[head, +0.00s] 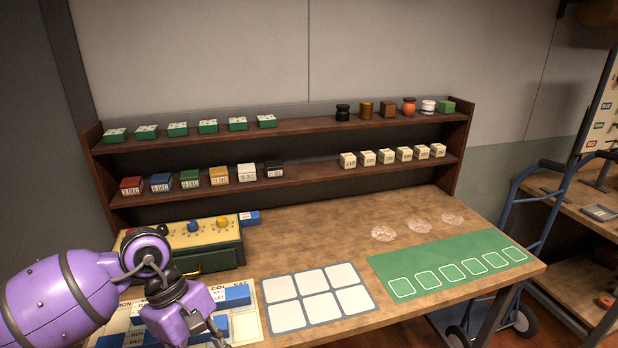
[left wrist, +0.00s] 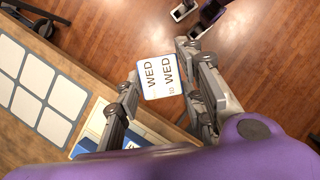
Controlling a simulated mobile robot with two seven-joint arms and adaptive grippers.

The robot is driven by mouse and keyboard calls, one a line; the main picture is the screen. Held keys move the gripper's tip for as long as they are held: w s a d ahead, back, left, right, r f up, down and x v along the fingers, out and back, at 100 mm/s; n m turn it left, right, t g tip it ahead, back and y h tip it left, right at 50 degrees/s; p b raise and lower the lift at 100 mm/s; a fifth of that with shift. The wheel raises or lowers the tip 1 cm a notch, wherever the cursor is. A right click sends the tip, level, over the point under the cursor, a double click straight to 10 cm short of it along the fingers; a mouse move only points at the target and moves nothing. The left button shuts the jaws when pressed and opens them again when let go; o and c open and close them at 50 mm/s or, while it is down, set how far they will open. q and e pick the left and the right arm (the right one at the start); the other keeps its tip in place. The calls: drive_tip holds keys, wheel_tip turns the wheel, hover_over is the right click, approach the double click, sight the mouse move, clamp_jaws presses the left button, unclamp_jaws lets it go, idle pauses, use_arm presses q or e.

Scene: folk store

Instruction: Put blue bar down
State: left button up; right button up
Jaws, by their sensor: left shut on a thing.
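My left gripper (left wrist: 160,72) is shut on a blue bar (left wrist: 158,82), gripped between its two fingers. Blue bars (head: 236,296) with day labels lie on the board. My right gripper is not in view.
A green box with coloured knobs (head: 215,257) stands behind the board, a small blue block (head: 249,217) beside it. A white-celled grid mat (head: 318,296) and green mat (head: 447,263) lie to the right. Shelves (head: 300,180) hold blocks and jars. The table's middle is clear.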

use_arm(q)
drive_tip(key=m, duration=0.3)
drive_tip(key=shift+s+f+g+y, duration=0.1)
drive_tip(key=shift+s+g+y, duration=0.2)
drive_tip(key=shift+g+y, duration=0.1)
drive_tip(key=m, duration=0.2)
drive_tip(key=shift+s+m+g+y, duration=0.15)
drive_tip(key=shift+m+g+y, duration=0.15)
drive_tip(key=shift+y, duration=0.1)
drive_tip(key=m, duration=0.1)
drive_tip(key=m+y, duration=0.1)
drive_tip(key=shift+r+m+g, duration=0.3)
drive_tip(key=shift+r+m, duration=0.05)
drive_tip(key=shift+m, duration=0.05)
drive_tip(key=r+m, duration=0.1)
drive_tip(key=w+r+m+y, duration=0.1)
drive_tip(key=m, duration=0.1)
drive_tip(key=shift+w+a, duration=0.1)
drive_tip(key=shift+a, duration=0.1)
drive_tip(key=shift+m, duration=0.4)
drive_tip(key=w+r, duration=0.3)
drive_tip(key=shift+w+d+r, duration=0.1)
drive_tip(key=shift+d+r, duration=0.2)
drive_tip(key=shift+d, duration=0.1)
